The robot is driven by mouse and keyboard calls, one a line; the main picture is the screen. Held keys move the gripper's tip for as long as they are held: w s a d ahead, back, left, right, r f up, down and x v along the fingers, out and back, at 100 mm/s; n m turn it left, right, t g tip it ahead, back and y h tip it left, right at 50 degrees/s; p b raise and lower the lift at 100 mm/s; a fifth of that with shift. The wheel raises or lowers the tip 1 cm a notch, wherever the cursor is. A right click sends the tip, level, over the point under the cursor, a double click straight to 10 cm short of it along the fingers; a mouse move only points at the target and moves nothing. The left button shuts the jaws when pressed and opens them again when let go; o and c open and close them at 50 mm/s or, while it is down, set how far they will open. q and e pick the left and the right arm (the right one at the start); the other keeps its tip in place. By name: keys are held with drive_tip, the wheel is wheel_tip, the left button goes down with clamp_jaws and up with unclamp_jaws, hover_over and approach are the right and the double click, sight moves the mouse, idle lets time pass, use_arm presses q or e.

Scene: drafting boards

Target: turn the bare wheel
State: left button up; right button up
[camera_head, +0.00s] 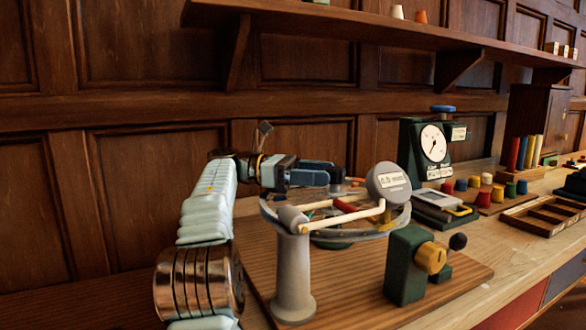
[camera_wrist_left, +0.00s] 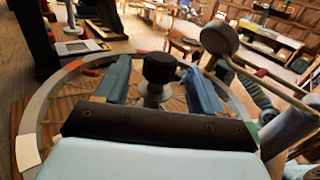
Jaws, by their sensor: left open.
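A wide horizontal wheel with thin spokes and a grey rim (camera_head: 402,218) sits over a wooden base. In the left wrist view its rim (camera_wrist_left: 38,108) carries white, red and green patches, and a black knob (camera_wrist_left: 159,68) stands at its hub. My left gripper (camera_head: 322,173) is over the wheel, its dark blue fingers apart. In the left wrist view the open fingers (camera_wrist_left: 158,76) lie on either side of the black knob in the picture; I cannot tell if they touch it. I do not make out my right gripper.
A green block with a yellow knob (camera_head: 431,257) stands in front. A dial gauge (camera_head: 432,143) and coloured pegs (camera_head: 484,198) are to the right.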

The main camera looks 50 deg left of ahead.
use_arm(q)
drive_tip(key=v, duration=0.8)
drive_tip(key=shift+s, duration=0.15)
